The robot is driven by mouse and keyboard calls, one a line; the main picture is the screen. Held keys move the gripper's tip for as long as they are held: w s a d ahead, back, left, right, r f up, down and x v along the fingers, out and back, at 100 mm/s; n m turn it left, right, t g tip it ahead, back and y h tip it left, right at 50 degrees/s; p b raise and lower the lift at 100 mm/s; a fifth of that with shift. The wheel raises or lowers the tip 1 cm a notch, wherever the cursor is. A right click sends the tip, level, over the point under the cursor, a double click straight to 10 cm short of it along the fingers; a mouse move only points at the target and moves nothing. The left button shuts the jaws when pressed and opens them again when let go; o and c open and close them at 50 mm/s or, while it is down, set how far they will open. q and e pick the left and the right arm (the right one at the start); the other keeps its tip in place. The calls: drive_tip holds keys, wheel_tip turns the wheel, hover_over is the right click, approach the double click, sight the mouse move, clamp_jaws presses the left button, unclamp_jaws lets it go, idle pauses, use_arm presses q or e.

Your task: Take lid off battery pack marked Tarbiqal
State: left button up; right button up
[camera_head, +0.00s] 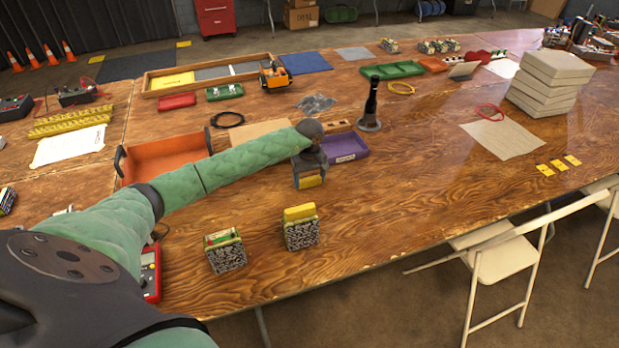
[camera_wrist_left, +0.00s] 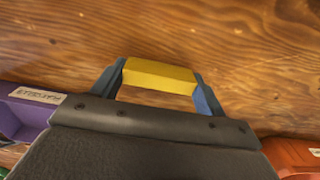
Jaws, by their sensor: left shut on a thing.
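My left gripper (camera_head: 309,181) is shut on a yellow block-like piece that looks like a lid (camera_wrist_left: 160,76). It holds the piece between its two fingers beside the purple tray, over bare wood. One battery pack (camera_head: 301,236) stands upright near the table's front with a yellow lid (camera_head: 299,212) on it. Another battery pack (camera_head: 227,257) stands to its left, with green and red showing on top and no yellow lid. I cannot read a name on either pack. My right gripper is not in view.
A purple tray (camera_head: 349,154) with a label lies just right of my gripper, and an orange tray (camera_head: 135,168) lies left, behind my arm. A black upright tool (camera_head: 370,105) stands beyond. The wood right of the packs is clear. A white chair (camera_head: 507,262) stands at the front edge.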

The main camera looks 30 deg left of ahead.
use_arm(q)
drive_tip(key=shift+f, duration=0.2)
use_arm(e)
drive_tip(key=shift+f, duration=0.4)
use_arm(q)
drive_tip(key=shift+f, duration=0.15)
drive_tip(key=o, duration=1.1)
drive_tip(key=shift+c, duration=0.2)
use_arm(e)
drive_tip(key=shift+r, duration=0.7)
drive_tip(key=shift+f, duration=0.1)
